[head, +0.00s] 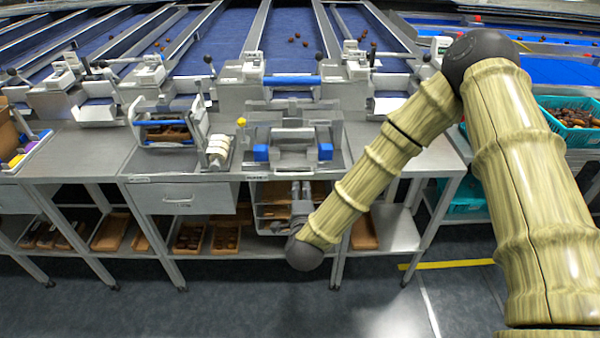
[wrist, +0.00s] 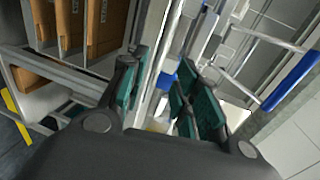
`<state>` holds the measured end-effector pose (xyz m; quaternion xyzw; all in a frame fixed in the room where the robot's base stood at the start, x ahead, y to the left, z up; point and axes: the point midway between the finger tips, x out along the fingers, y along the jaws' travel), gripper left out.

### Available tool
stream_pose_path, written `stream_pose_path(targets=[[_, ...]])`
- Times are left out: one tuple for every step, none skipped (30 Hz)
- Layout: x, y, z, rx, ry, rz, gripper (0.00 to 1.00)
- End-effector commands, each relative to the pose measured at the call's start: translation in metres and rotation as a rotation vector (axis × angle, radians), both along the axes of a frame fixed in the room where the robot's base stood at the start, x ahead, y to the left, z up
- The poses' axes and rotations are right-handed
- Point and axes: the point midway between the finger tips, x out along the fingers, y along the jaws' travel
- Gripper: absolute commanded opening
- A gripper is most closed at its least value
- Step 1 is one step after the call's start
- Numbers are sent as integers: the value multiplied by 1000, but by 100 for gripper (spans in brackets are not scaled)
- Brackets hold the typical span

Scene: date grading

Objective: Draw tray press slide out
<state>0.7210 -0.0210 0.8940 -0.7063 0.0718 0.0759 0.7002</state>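The tray press (head: 293,137) stands on the grey bench in the head view, a metal frame with a blue block at each side of its front. My gripper (head: 302,192) is in front of the bench, just below the press. In the wrist view, the two green-padded fingers of my gripper (wrist: 162,98) are apart. Pale metal rails (wrist: 158,48) and a small blue part (wrist: 162,86) show beyond and between the fingers. I cannot tell whether a finger touches them. The press slide cannot be clearly told apart from the frame.
A closed drawer (head: 178,198) with a handle sits under the bench at left. Brown trays (head: 226,238) lie on the lower shelf. Brown dividers (wrist: 97,28) fill a rack beside my gripper. A blue bar (wrist: 292,80) shows at right. The floor (head: 200,305) in front is clear.

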Motion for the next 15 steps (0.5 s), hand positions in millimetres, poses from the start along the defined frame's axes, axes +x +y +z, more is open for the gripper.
stream_pose_path(targets=[[3,0,3,10,-8,-7,31],[5,0,4,12,-10,-10,31],[9,0,4,14,-12,-11,31],[11,0,4,14,-12,-11,31],[14,0,3,13,-11,-10,31],[19,0,2,12,-11,-10,31],[23,0,2,12,-11,-10,31],[28,0,1,11,-11,-9,31],[34,0,0,10,-11,-9,31],[39,0,-1,10,-11,-9,31],[44,0,-3,10,-10,-9,31],[51,0,-4,9,-11,-9,31],[55,0,-5,9,-10,-9,31],[60,0,-6,9,-9,-9,31],[66,0,-8,9,-9,-9,31]])
